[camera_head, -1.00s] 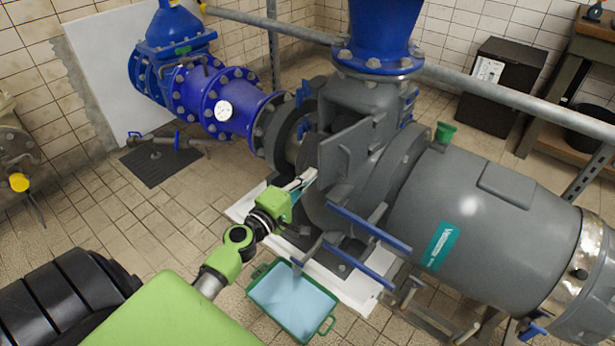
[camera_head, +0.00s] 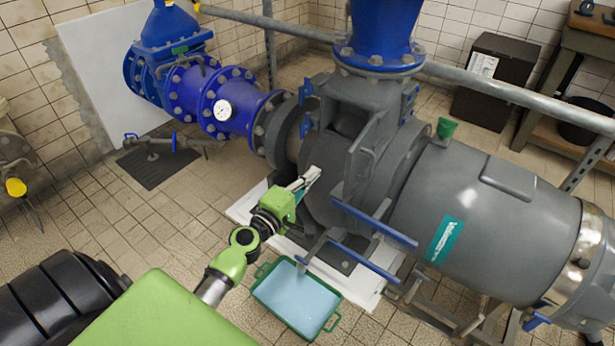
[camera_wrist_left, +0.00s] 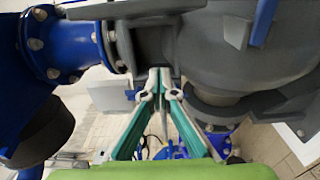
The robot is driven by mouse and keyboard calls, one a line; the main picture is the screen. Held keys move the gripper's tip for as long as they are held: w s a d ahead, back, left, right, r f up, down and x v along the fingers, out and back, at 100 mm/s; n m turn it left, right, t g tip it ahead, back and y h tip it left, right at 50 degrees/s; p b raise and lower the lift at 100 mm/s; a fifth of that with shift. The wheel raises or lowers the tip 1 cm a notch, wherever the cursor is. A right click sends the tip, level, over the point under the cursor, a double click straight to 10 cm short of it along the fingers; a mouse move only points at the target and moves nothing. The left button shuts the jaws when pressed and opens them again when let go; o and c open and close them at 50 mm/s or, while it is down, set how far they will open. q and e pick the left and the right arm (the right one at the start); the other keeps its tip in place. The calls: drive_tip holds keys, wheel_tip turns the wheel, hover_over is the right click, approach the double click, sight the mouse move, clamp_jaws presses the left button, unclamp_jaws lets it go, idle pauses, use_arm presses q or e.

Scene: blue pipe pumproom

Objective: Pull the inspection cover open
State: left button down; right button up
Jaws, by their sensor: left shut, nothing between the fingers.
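The inspection cover (camera_head: 377,138) is a grey plate on the side of the grey pump casing. In the head view it stands swung out to the right, seen nearly edge-on, with a dark opening (camera_head: 350,122) showing to its left. My left gripper (camera_head: 313,174) is in front of the casing, below and left of the cover. Its fingers are shut and empty. The closed fingertips also show in the left wrist view (camera_wrist_left: 159,80); I cannot clearly make out the cover there. My right gripper is out of view.
Blue valve levers (camera_head: 372,222) stick out right of my gripper. A green tray with pale blue liquid (camera_head: 298,297) lies on the floor below. Blue pipework (camera_head: 215,100) runs at the left. A grey rail (camera_head: 505,97) crosses behind. The tiled floor at left is mostly clear.

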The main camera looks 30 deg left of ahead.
use_arm(q)
drive_tip(key=s+d+b, duration=0.1)
drive_tip(key=s+d, duration=0.2)
drive_tip(key=s, duration=0.6)
drive_tip(key=shift+s+d+b, duration=0.15)
drive_tip(key=shift+d+b, duration=0.15)
drive_tip(key=shift+b, duration=0.1)
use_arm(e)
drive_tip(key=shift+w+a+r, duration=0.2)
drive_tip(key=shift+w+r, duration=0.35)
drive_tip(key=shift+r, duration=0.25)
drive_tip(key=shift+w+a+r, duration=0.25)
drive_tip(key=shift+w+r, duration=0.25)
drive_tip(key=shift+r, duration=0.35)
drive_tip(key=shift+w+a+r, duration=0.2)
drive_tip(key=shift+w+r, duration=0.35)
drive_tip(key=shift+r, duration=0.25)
use_arm(q)
drive_tip(key=shift+d, duration=0.1)
